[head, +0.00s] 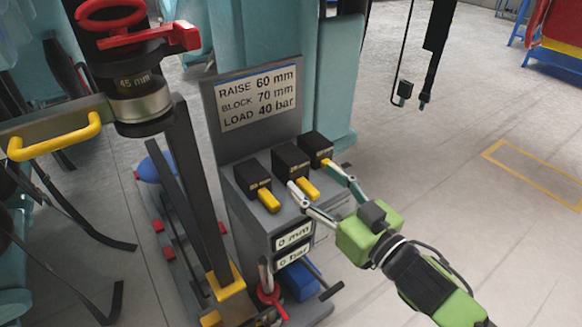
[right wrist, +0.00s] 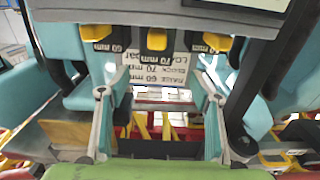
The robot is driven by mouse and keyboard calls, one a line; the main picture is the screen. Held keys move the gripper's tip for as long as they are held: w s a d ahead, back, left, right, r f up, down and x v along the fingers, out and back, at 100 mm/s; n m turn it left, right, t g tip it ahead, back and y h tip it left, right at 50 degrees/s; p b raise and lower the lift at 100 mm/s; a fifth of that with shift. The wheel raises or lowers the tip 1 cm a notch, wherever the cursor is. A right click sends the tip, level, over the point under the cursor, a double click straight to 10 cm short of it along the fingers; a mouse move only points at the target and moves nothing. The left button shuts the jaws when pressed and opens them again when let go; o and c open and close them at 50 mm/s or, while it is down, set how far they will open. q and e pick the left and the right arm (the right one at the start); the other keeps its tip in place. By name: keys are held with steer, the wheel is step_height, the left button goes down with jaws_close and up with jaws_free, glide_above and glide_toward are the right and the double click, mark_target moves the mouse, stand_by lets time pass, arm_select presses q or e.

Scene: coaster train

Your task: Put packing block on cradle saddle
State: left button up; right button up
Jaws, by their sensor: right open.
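Three black packing blocks with yellow handles sit in a row on a grey stand (head: 243,215): left (head: 252,175), middle (head: 290,162) and right (head: 316,147). My right gripper (head: 309,175) is open and empty, its fingertips on either side of the middle block's yellow handle (head: 307,188). In the right wrist view the fingers (right wrist: 156,95) are apart and the middle block (right wrist: 157,42) is centred ahead, with a block either side. Their small labels are hard to read. I cannot pick out the cradle saddle for certain. My left gripper is not in view.
A sign (head: 258,97) on the stand reads raise 60 mm, block 70 mm, load 40 bar. Displays (head: 292,237) below read 0 mm and 0 bar. A cylinder (head: 140,95) marked 45 mm and a dark upright post (head: 195,190) stand left. Floor at right is open.

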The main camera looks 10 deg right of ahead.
mark_target(300, 166)
steer(key=shift+x, duration=1)
steer(key=shift+d+f+b+x, duration=0.15)
steer(key=shift+b+x, duration=0.1)
steer(key=shift+x, duration=1.05)
steer(key=shift+d+f+b+x, duration=0.15)
steer(key=shift+b+x, duration=0.1)
steer(key=shift+x, duration=1.05)
steer(key=shift+w, duration=0.1)
